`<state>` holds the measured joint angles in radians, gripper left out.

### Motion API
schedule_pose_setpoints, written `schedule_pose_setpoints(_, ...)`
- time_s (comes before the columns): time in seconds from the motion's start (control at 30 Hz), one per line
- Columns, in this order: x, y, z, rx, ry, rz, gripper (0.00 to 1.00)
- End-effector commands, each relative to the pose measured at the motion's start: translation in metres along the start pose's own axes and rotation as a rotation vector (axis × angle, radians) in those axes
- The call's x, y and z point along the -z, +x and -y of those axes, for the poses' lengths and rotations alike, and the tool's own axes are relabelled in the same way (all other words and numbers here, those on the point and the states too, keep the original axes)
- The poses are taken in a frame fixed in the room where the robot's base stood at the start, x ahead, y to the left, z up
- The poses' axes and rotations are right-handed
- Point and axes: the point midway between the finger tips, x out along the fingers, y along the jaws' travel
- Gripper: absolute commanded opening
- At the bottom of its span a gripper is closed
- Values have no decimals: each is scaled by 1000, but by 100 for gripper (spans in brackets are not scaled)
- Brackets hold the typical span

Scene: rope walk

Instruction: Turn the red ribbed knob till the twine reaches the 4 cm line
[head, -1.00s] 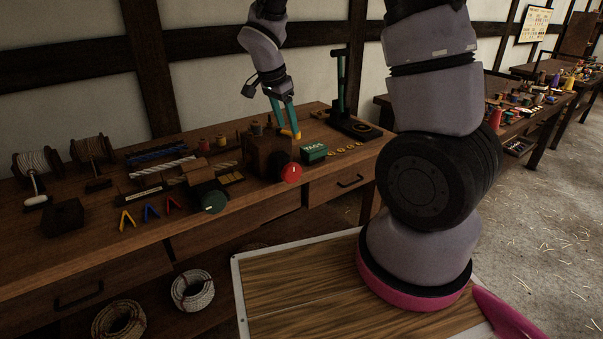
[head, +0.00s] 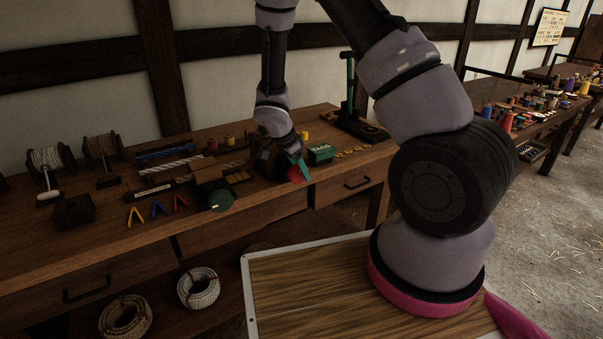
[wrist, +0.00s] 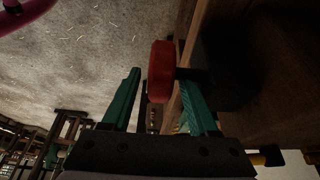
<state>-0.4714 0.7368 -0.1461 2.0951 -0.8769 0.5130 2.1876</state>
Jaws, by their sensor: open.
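The red knob (head: 296,175) sits on the front of a dark wooden block (head: 264,161) near the bench's front edge. In the wrist view the knob (wrist: 160,70) shows edge-on as a thick red disc. My gripper (head: 299,164) is at the knob in the head view, its teal fingers partly covering it. I cannot make out the twine or the 4 cm line; my wrist hides part of the block.
A green knob (head: 220,200) on another wooden block is to the left. A green tags box (head: 321,154) stands close on the right, with small yellow pieces beside it. A dark stand (head: 358,124) is behind.

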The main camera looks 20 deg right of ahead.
Motion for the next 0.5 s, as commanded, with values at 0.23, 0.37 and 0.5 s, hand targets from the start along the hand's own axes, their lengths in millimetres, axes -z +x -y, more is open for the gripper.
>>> schedule_pose_setpoints(0.23,0,12,0,0,0,1,60)
schedule_pose_setpoints(0.37,0,12,0,1,0,1,60)
schedule_pose_setpoints(0.5,0,12,0,1,0,1,33)
